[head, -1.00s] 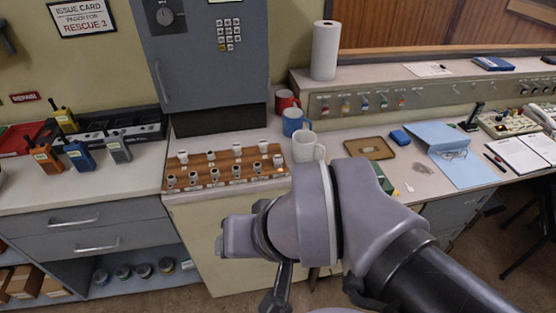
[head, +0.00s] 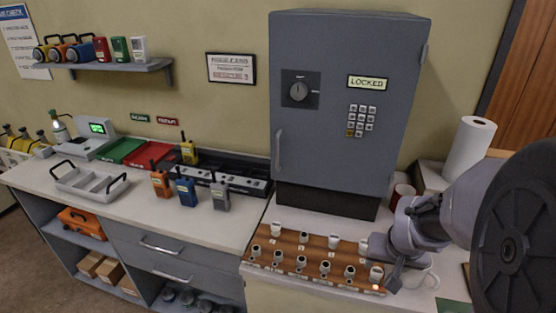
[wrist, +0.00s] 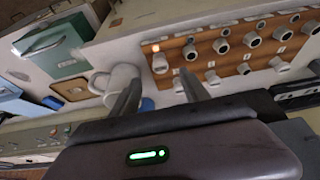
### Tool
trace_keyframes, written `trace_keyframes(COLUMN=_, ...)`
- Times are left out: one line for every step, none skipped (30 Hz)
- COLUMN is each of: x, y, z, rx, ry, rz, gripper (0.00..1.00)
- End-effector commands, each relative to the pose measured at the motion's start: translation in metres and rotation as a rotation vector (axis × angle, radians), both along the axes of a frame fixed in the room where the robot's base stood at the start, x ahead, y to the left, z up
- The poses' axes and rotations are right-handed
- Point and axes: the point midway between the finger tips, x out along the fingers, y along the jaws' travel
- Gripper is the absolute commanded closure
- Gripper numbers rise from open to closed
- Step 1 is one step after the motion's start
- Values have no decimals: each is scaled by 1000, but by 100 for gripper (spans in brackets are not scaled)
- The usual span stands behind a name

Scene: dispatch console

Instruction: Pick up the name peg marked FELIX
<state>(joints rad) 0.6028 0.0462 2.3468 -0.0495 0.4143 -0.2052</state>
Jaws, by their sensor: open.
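Several pale, round-topped pegs (head: 296,264) stand in two rows on a brown wooden board (head: 262,243) below the grey safe. No name can be read on them, so I cannot tell which one is FELIX. My gripper (wrist: 158,88) is open and empty in the wrist view. Its two fingers reach toward the end of the board where a small light glows by a peg (wrist: 160,62). In the head view my gripper is at the board's right end, partly covering that end. I cannot tell whether a finger touches a peg.
A grey safe (head: 345,100) marked LOCKED stands behind the board. A white mug (wrist: 115,82) is close beside the fingers in the wrist view. Orange, blue and grey radios (head: 187,192) stand on the counter to the left. A paper roll (head: 468,148) stands at the right.

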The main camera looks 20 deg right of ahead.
Motion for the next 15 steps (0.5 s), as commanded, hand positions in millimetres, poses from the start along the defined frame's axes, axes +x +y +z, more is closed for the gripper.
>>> trace_keyframes(x=4, y=-2, z=-17, rx=1, ry=3, rz=1, gripper=46)
trace_keyframes(x=6, y=-3, z=-22, rx=1, ry=2, rz=1, gripper=46)
trace_keyframes(x=9, y=-5, z=-27, rx=0, ry=1, rz=1, gripper=46)
trace_keyframes(x=10, y=-6, z=-30, rx=0, ry=0, rz=1, gripper=46)
trace_keyframes(x=11, y=-6, z=-32, rx=0, ry=0, rz=1, gripper=46)
trace_keyframes(x=12, y=-7, z=-35, rx=0, ry=0, rz=0, gripper=46)
trace_keyframes(x=14, y=-8, z=-39, rx=0, ry=0, rz=0, gripper=46)
trace_keyframes(x=15, y=-9, z=-44, rx=1, ry=0, rz=0, gripper=46)
trace_keyframes(x=18, y=-11, z=-53, rx=1, ry=0, rz=0, gripper=46)
trace_keyframes(x=21, y=-12, z=-60, rx=2, ry=0, rz=-1, gripper=46)
trace_keyframes(x=23, y=-14, z=-65, rx=1, ry=0, rz=0, gripper=46)
trace_keyframes(x=26, y=-15, z=-72, rx=1, ry=0, rz=0, gripper=46)
trace_keyframes(x=27, y=-16, z=-76, rx=1, ry=0, rz=0, gripper=46)
trace_keyframes(x=29, y=-17, z=-79, rx=1, ry=0, rz=0, gripper=46)
trace_keyframes(x=30, y=-18, z=-81, rx=1, ry=0, rz=0, gripper=46)
